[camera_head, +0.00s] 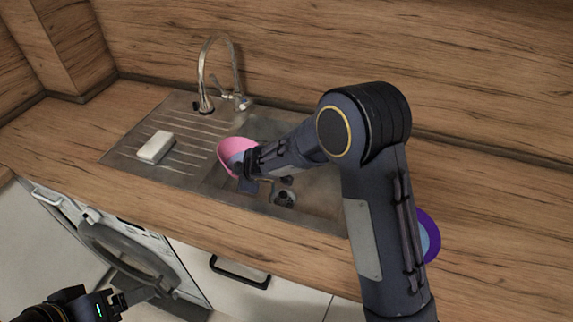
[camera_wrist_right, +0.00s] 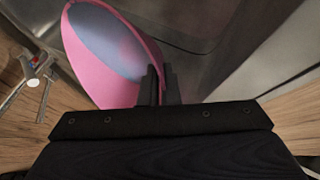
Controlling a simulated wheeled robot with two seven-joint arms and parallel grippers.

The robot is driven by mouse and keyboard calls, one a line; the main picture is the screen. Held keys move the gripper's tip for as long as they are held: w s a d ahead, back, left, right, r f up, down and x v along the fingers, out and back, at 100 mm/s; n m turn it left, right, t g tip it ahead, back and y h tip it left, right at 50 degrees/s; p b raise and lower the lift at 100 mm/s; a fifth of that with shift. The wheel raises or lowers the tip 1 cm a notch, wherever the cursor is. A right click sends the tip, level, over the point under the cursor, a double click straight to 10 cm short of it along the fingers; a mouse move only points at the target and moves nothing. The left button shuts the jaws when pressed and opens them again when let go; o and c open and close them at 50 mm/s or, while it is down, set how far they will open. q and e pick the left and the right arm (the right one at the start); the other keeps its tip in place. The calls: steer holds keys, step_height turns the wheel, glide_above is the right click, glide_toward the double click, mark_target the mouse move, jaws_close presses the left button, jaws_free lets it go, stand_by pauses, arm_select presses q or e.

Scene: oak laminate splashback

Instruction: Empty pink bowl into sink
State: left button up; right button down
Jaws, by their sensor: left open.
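The pink bowl (camera_head: 231,150) is tilted over the left part of the sink basin (camera_head: 322,190). Its inside looks bluish grey in the right wrist view (camera_wrist_right: 88,62); I cannot tell whether that is contents or surface. My right gripper (camera_wrist_right: 158,85) is shut on the bowl's rim, and its fingers sit close together there. In the head view my right arm covers part of the basin and bowl. My left gripper (camera_head: 120,300) is open and empty at the bottom left, low in front of the cabinets, away from the bowl.
A chrome faucet (camera_head: 205,85) stands behind the sink. A white block (camera_head: 156,147) lies on the ribbed drainboard (camera_head: 185,135). A purple round dish (camera_head: 431,236) is partly hidden behind my right arm. A washing machine door (camera_head: 105,250) stands below the counter. The left countertop is clear.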

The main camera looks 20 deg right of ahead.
steer(key=shift+s+d+r+m+t+y+p, duration=0.1)
steer(key=shift+d+r+m+t+y+p, duration=0.1)
steer(key=shift+d+r+y+p, duration=0.4)
steer(key=shift+d+r+m+t+y+p, duration=0.1)
steer(key=shift+d+r+m+y+p, duration=0.15)
steer(key=shift+d+y, duration=0.4)
stand_by(0.7)
steer(key=shift+d+r+m+y, duration=0.25)
steer(key=shift+d+r+y, duration=0.25)
steer(key=shift+d, duration=0.25)
stand_by(0.5)
steer(key=shift+d+r+m+t+y+b, duration=0.3)
steer(key=shift+d+r+m+y, duration=0.15)
steer(key=shift+r+y, duration=0.3)
stand_by(0.8)
steer(key=shift+s+d+r+y+b, duration=0.1)
steer(key=shift+d+r+y+b, duration=0.25)
steer(key=shift+d+y+b, duration=0.25)
stand_by(0.7)
